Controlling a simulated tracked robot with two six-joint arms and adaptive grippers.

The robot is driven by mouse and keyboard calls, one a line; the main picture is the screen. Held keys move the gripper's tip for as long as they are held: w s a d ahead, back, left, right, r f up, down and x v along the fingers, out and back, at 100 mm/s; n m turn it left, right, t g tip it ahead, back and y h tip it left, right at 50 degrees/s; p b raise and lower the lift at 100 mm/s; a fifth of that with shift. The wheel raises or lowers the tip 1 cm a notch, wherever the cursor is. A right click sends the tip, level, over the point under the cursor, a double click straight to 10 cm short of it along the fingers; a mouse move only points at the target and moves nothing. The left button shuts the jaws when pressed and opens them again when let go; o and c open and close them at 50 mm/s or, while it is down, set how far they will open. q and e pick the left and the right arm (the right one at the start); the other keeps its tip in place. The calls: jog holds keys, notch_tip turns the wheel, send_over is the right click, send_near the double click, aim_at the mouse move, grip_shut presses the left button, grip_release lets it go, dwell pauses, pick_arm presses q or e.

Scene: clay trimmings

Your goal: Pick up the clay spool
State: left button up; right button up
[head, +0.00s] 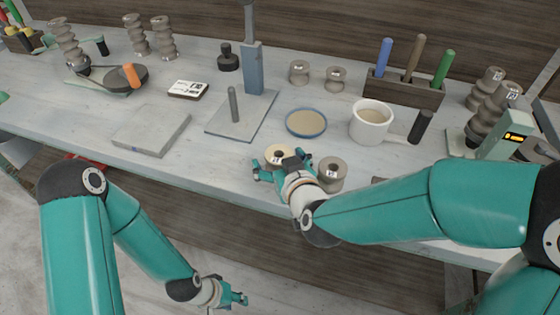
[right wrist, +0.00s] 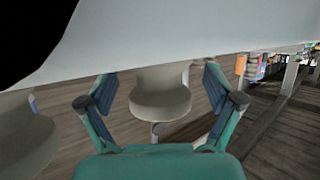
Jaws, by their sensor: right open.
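A cream-topped spool (head: 273,151) with a small label stands near the front edge of the table. My right gripper (head: 280,170) is open at its front side and partly hides it. In the right wrist view a pale spool (right wrist: 160,105) shows between the two spread fingers of my right gripper (right wrist: 158,88), with a gap on each side. A greyer labelled spool (head: 331,174) stands just to the right of my right gripper. A rounded spool (right wrist: 25,135) also shows at the left of the wrist view. My left gripper (head: 236,299) hangs low in front of the table; its finger opening is unclear.
Behind the spool are a blue-rimmed dish (head: 306,123), a mug (head: 370,122) and a stand with an upright rod (head: 234,105). Two more spools (head: 299,72) (head: 336,79) stand further back. A flat slab (head: 152,130) lies left. Table (head: 215,165) left of the spool is clear.

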jog(key=c, duration=1.3)
jog(key=shift+c, duration=0.8)
jog(key=shift+r, duration=0.15)
